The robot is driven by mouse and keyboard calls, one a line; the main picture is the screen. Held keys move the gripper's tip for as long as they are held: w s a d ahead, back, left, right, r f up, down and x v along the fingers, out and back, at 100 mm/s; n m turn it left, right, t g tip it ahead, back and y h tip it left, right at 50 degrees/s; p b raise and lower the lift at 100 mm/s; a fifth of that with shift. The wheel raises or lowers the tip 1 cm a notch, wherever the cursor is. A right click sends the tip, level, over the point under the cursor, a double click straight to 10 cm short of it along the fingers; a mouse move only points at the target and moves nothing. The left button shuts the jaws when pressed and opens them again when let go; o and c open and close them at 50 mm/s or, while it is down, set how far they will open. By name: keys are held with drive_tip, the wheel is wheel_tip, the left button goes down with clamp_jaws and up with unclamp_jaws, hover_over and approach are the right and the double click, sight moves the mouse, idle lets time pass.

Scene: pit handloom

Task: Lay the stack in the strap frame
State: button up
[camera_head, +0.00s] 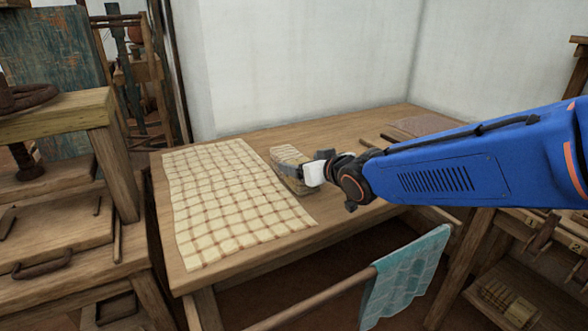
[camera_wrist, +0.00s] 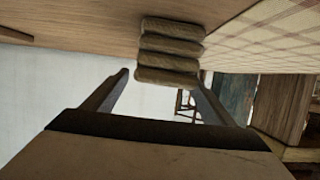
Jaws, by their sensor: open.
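The stack of folded cloth (camera_head: 288,155) lies on the wooden table, just right of a spread checked cloth. In the wrist view the stack (camera_wrist: 170,50) shows several rounded brown layers straight ahead of my gripper (camera_wrist: 158,75). My fingers are apart, with the stack between or just beyond their tips; I cannot tell whether they touch it. In the head view my gripper (camera_head: 306,172) is at the stack's right side and hides part of it. I cannot make out the strap frame for certain; my arm covers part of the table behind it.
The checked cloth (camera_head: 235,195) covers the table's left part. Thin dark sticks (camera_head: 372,141) and a pinkish flat piece (camera_head: 425,126) lie toward the back right. A teal cloth (camera_head: 405,275) hangs on a rod in front. Bare table (camera_head: 285,128) shows behind the stack.

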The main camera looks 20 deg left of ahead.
sight(294, 158)
drive_tip(key=shift+f+x, duration=0.2)
drive_tip(key=shift+x, duration=2.45)
drive_tip(key=shift+s, duration=0.25)
drive_tip(key=shift+c, duration=0.3)
drive_tip(key=c, duration=1.3)
drive_tip(key=shift+r, duration=0.15)
drive_tip(key=shift+r, duration=4.8)
drive_tip(key=shift+s, duration=0.1)
